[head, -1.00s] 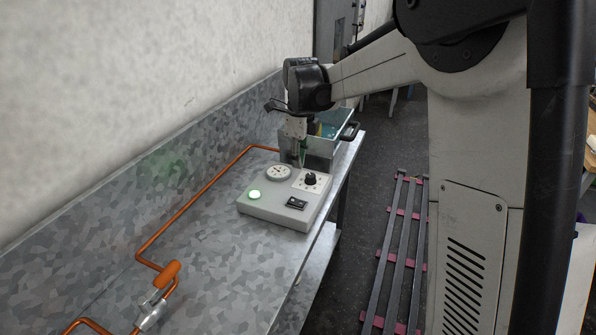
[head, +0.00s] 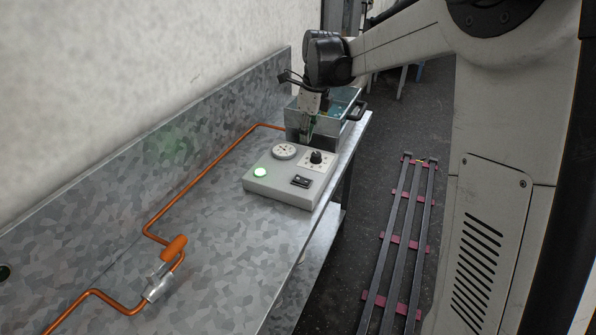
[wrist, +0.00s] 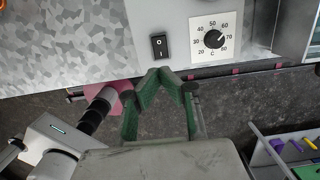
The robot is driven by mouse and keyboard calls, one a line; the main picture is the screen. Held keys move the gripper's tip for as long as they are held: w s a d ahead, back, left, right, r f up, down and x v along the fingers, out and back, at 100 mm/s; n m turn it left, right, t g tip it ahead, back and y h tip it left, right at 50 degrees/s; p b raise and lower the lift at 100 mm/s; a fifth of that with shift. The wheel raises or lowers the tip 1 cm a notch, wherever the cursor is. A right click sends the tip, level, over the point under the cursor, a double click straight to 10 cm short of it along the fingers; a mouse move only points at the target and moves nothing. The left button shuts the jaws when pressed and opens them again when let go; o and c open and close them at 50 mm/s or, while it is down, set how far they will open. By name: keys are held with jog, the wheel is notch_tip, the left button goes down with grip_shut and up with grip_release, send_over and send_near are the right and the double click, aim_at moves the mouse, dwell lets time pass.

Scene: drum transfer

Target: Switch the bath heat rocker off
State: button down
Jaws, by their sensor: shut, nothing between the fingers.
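The bath heat rocker (head: 301,181) is a small black switch on the front right of the grey control box (head: 268,190). In the wrist view the rocker (wrist: 159,46) has O and I marks; which side is pressed is unclear. My gripper (head: 307,138) hangs downward near the far edge of the box, beyond the knob, apart from the rocker in the head view. In the wrist view my gripper (wrist: 163,73) has its green fingertips together, empty, appearing just below the rocker. A green lamp (head: 260,172) on the box is lit.
A temperature knob (head: 316,157) and a round gauge (head: 284,151) sit on the box. A metal bath (head: 343,112) stands behind it. An orange pipe (head: 200,175) with a valve handle (head: 173,248) runs along the bench (head: 225,250). The bench's front left is mostly clear.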

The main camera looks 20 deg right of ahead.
aim_at(299, 178)
jog(key=shift+f, duration=0.1)
jog(key=f, duration=0.4)
jog(key=a+f, duration=0.1)
jog(key=f, duration=0.4)
jog(key=w+f, duration=0.1)
jog(key=f, duration=0.3)
jog(key=shift+w+a+f, duration=0.1)
jog(key=shift+a+f, duration=0.15)
jog(key=shift+f, duration=0.1)
